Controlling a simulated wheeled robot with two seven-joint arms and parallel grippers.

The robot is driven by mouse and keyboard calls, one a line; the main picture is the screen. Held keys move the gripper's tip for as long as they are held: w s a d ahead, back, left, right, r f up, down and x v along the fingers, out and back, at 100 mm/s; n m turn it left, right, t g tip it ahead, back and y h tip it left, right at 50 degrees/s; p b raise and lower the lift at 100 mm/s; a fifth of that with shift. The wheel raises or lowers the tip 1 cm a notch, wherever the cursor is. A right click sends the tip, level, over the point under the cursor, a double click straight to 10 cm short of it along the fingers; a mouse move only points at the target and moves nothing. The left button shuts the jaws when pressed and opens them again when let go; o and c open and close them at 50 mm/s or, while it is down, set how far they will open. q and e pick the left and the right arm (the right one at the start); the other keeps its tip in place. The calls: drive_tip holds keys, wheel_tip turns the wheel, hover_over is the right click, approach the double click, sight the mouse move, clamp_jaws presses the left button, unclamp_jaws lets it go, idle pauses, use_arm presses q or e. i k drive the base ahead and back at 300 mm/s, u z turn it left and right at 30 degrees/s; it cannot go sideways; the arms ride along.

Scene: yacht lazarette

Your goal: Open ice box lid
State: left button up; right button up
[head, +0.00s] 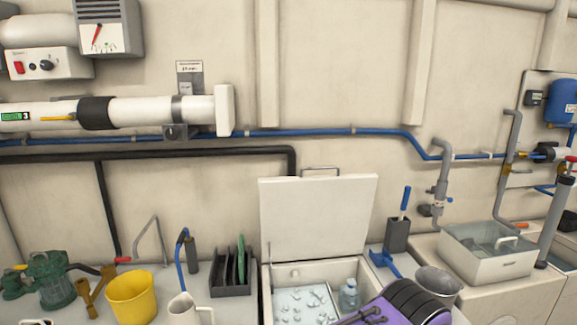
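The ice box (372,268) stands at the bottom centre of the head view. Its white lid (318,215) is raised and stands nearly upright at the back, against or close to the wall. A small handle (320,170) shows at the lid's top edge. Inside are ice cubes (300,300) and a clear bottle (349,296). A purple and black ribbed part (408,303), which looks like my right gripper, covers the box's front right corner. It is apart from the lid. My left gripper is out of view.
Left of the box are a black rack (232,280), a white jug (184,310), a yellow bucket (132,297) and a green pump (50,278). Right are a holder (397,234), a blue scoop (384,262), a grey bucket (438,281) and a sink (490,262). Pipes cross the wall.

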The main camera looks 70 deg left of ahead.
sight(309, 216)
drive_tip(key=k, duration=0.4)
drive_tip(key=u, duration=0.85)
